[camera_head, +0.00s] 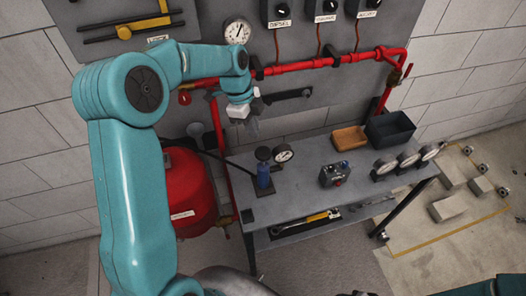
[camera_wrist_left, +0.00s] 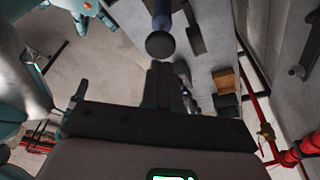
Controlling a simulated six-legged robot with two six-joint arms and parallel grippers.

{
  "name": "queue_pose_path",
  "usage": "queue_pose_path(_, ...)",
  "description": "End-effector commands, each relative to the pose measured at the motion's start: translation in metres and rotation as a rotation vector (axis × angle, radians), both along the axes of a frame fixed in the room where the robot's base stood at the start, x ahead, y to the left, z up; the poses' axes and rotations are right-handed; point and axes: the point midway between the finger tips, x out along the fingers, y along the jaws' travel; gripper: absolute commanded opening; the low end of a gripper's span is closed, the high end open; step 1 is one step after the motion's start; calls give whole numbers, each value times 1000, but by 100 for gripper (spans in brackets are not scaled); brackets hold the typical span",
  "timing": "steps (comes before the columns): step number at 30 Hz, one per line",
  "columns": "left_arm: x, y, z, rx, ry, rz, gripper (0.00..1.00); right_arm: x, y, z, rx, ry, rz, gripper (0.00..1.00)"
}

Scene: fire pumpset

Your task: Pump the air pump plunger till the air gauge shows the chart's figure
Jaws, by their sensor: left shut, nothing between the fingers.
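The air pump (camera_head: 264,176) is a blue upright cylinder on the grey bench, with a dark round plunger knob (camera_head: 263,153) on top. In the left wrist view the knob (camera_wrist_left: 160,45) shows just beyond the fingertips, with the blue body behind it. The air gauge (camera_head: 284,152), white-faced, stands beside the pump; its needle is too small to read. My left gripper (camera_head: 252,131) is above and slightly left of the knob, shut and empty, its fingers (camera_wrist_left: 161,68) pointing at the knob with a gap. No chart can be made out. My right gripper is not in view.
An orange tray (camera_head: 349,138) and a dark bin (camera_head: 390,129) stand at the bench's back right. A small control box (camera_head: 334,174) and several gauges (camera_head: 408,159) sit nearer right. A red pipe (camera_head: 320,64) runs along the wall behind. A red tank (camera_head: 185,190) stands left.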

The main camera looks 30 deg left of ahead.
Motion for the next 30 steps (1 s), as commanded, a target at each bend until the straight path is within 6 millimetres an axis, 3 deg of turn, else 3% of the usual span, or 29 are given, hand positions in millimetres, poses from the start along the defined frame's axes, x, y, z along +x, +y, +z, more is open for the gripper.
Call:
queue_pose_path(6,0,-6,-23,-2,5,-1,0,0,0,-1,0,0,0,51)
queue_pose_path(15,2,-14,-59,0,2,0,0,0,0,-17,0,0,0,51)
queue_pose_path(30,3,-17,-66,0,2,0,0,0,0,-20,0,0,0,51)
